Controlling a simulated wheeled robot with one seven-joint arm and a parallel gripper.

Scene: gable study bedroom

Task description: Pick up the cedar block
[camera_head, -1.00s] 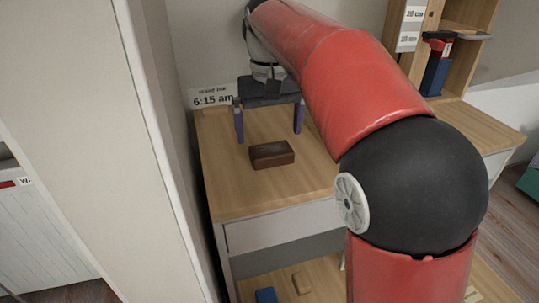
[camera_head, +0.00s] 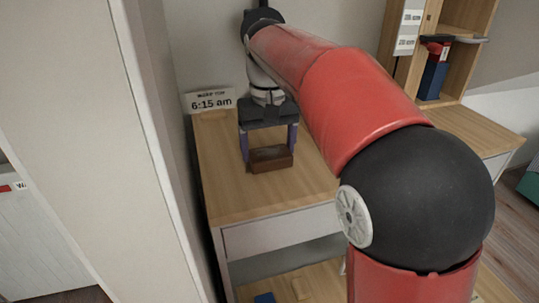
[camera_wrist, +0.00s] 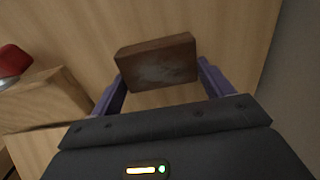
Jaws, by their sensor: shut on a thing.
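The cedar block (camera_head: 271,159) is a dark brown rectangular block on the wooden cabinet top (camera_head: 240,205). My gripper (camera_head: 270,157) is at the block, with a purple finger at each of its ends. In the wrist view the block (camera_wrist: 157,62) lies across between the two fingertips of my gripper (camera_wrist: 160,75), and the jaws are shut on it. I cannot tell from these views whether its underside is clear of the wood.
A sign reading 6:15 am (camera_head: 211,101) stands at the back left of the top. A wooden shelf unit (camera_head: 462,55) holding a blue and red item (camera_head: 433,75) stands to the right. A tall pale panel (camera_head: 75,130) borders the left. The front of the top is bare.

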